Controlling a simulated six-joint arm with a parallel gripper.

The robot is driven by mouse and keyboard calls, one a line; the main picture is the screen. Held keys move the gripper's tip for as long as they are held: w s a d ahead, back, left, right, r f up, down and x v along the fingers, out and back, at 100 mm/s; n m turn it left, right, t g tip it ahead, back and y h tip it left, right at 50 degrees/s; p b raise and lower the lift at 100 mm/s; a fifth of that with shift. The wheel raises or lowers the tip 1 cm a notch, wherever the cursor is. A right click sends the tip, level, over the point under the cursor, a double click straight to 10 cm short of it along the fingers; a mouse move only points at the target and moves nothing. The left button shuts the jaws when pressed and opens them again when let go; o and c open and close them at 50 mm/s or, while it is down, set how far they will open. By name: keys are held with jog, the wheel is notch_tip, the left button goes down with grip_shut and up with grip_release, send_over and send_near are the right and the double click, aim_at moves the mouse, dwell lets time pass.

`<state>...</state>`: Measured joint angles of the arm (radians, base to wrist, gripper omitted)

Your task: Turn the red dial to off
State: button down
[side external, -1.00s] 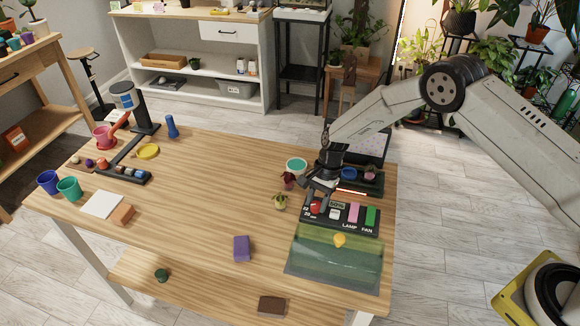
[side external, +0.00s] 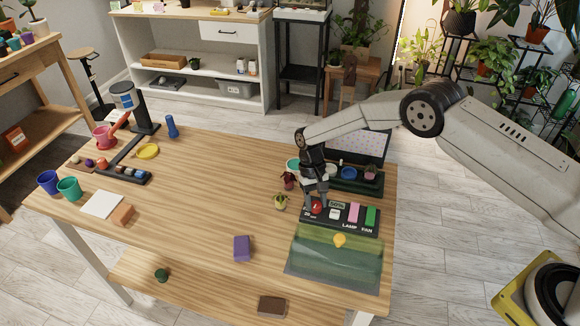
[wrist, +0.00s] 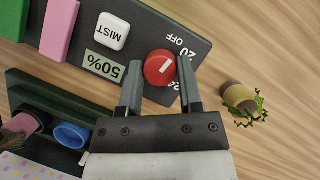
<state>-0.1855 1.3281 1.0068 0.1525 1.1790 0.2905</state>
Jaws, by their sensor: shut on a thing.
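The red dial (wrist: 158,68) sits on the black control panel (wrist: 140,72), beside the white MIST button (wrist: 112,31) and the 50% display (wrist: 103,65). Its white mark slants up and right in the wrist view, toward the side with the OFF and 20 lettering. My gripper (wrist: 160,77) is shut on the dial, one finger on each side; it partly covers the lettering. In the side view, the dial (side external: 317,208) shows just under my gripper (side external: 320,203) at the panel's left end.
Pink (side external: 353,213) and green (side external: 371,216) switches stand on the panel, labelled LAMP and FAN. A translucent green cover (side external: 335,262) lies in front. A small potted plant (side external: 280,202) stands close left of my gripper. An open dark case (side external: 358,182) stands behind.

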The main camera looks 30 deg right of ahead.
jog(key=shift+n+h, duration=0.4)
jog(key=shift+n, duration=0.7)
jog(key=shift+c, duration=1.3)
grip_release()
jog(key=v, duration=0.8)
jog(key=shift+s, duration=0.1)
